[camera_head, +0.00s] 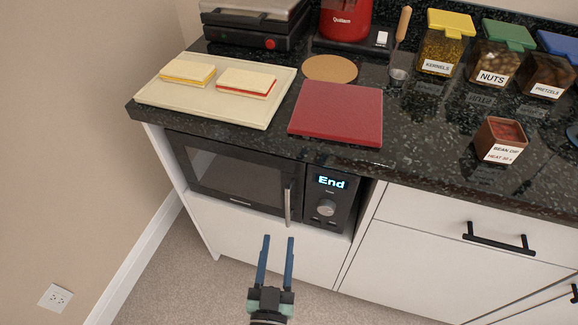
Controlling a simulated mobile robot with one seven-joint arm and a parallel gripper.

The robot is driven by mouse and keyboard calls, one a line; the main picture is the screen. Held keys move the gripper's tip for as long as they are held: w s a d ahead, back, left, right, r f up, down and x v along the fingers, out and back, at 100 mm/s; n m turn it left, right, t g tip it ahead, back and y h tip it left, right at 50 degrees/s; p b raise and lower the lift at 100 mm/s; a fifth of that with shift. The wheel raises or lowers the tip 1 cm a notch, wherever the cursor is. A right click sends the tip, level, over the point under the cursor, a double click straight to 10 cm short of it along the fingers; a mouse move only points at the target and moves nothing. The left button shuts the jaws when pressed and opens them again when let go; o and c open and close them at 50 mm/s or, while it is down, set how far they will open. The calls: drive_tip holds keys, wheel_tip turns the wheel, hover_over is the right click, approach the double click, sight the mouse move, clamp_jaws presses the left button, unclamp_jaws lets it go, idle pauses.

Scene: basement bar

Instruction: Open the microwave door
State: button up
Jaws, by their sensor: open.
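The microwave (245,176) is built into the white cabinet under the counter, and its dark door is shut. Its upright silver handle (288,205) is at the right edge of the door. The control panel (328,198) right of the handle shows "End" above a round knob. My gripper (278,239) is open and empty, in front of and below the handle in the picture. Its two blue fingers point up toward the microwave. The fingertips appear apart from the handle, though the exact gap cannot be told.
The dark speckled countertop (420,160) overhangs the microwave. It holds a tray (215,108) of sandwiches, a red board (337,112), a bean dip container (500,140) and several jars. A drawer handle (498,238) sticks out at right. The carpet (185,285) at left is clear.

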sight(288, 202)
drive_tip(key=w, duration=0.4)
drive_tip(key=w+d+b, duration=0.1)
drive_tip(key=w, duration=0.3)
drive_tip(key=w+d, duration=0.1)
drive_tip(key=w, duration=0.3)
drive_tip(key=shift+f+b, duration=0.2)
drive_tip(key=shift+b, duration=0.15)
clamp_jaws()
idle(1.1)
